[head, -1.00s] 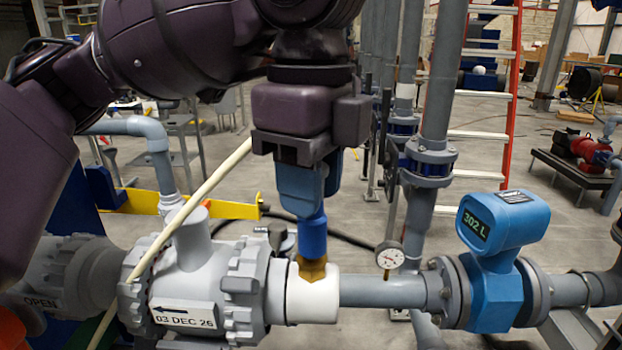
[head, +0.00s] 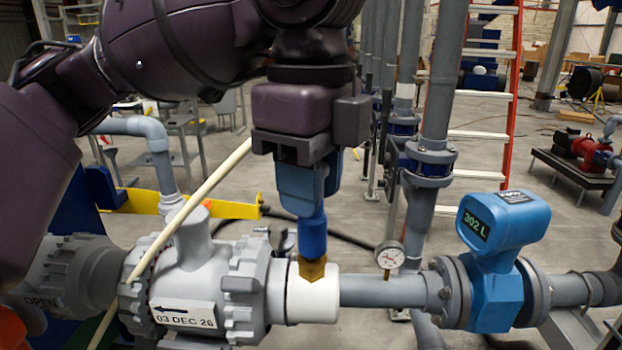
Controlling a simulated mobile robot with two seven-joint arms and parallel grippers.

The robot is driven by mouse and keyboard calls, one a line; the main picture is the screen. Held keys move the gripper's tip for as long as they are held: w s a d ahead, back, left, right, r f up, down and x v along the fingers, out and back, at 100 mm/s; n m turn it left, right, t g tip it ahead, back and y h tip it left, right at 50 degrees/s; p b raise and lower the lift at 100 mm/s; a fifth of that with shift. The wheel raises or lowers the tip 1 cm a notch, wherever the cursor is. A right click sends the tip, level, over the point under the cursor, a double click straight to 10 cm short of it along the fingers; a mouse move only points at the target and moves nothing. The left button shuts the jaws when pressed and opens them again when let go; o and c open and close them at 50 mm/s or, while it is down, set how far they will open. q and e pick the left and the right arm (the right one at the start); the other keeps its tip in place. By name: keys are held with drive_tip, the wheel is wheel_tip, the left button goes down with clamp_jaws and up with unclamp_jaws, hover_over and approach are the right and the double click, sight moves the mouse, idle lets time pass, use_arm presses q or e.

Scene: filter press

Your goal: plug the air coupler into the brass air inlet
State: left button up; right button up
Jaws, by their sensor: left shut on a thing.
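My left gripper (head: 308,190) points straight down in the middle of the head view, its blue fingers shut on the blue air coupler (head: 312,236). The coupler is upright, directly above the brass air inlet (head: 312,267). Its lower end meets the top of the brass inlet with no gap showing; how deep it sits I cannot tell. The inlet stands on a white pipe collar (head: 313,297). My right gripper is not in view.
A grey valve body (head: 195,262) with a date label stands left of the collar. A cream hose (head: 205,195) slants across it. To the right are a small gauge (head: 389,255) and a blue flow meter (head: 495,260) on the grey pipe.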

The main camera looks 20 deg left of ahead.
use_arm(q)
drive_tip(key=shift+f, duration=0.55)
idle(0.6)
drive_tip(key=o, duration=1)
drive_tip(key=shift+c, duration=0.2)
wheel_tip(320, 180, up, 11)
drive_tip(key=shift+f, duration=0.1)
drive_tip(key=shift+f, duration=0.1)
